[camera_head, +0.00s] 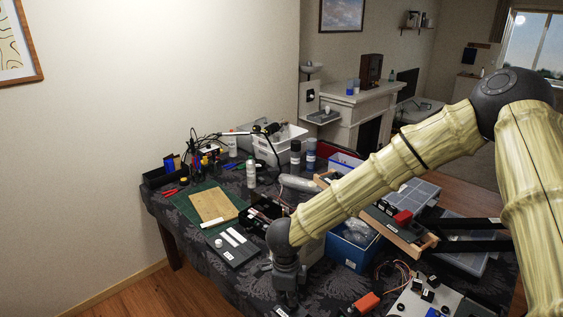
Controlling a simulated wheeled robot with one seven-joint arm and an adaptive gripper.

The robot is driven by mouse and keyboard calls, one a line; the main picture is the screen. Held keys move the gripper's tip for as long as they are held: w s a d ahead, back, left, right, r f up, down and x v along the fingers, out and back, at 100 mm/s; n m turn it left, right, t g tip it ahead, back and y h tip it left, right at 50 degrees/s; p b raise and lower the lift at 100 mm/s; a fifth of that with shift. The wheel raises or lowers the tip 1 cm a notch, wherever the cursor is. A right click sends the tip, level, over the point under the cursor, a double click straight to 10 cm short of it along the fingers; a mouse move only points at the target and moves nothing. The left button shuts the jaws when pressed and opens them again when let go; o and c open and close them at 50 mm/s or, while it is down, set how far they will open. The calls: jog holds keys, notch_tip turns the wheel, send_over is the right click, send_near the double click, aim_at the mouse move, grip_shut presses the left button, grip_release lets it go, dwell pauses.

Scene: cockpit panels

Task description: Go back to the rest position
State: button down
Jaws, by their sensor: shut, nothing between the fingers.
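My arm comes in from the right and reaches down over the cluttered table (190,227). My gripper (285,300) is at the lower middle of the view, pointing down near the table's front part. It is shut and holds nothing. Its fingertips are small and dark against the dark patterned cloth, close to the bottom edge of the picture. I cannot tell whether they touch anything. A panel with switches (440,300) lies at the lower right. My arm hides part of the table's middle.
A green mat with a wooden board (212,205) lies at left. A dark panel with white labels (233,247) is left of my gripper. A blue bin (350,252) and an orange-red block (366,302) are to its right. Bottles (251,174) stand behind.

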jog(key=s+d+f+n+t+h, duration=0.1)
jog(key=s+d+f+n, duration=0.5)
jog(key=f, duration=0.3)
jog(key=s+d+f+n+t+h, duration=0.1)
jog(key=s+d+f+n, duration=0.3)
jog(key=s+d+f, duration=0.35)
jog(key=s+d+f+n+g+y, duration=0.1)
jog(key=s+d+f+n, duration=0.15)
jog(key=s, duration=0.35)
jog(key=s+d+f+n+y, duration=0.1)
jog(key=s+d+f+n, duration=0.1)
jog(key=s+d+n, duration=0.3)
jog(key=s+f+n+g+y, duration=0.1)
jog(key=s+f+n, duration=0.2)
jog(key=s, duration=0.4)
notch_tip(320, 180, down, 9)
jog(key=b, duration=1)
jog(key=shift+f+m+h+b, duration=0.2)
jog(key=shift+m+h+b, duration=0.1)
jog(key=shift+m, duration=0.05)
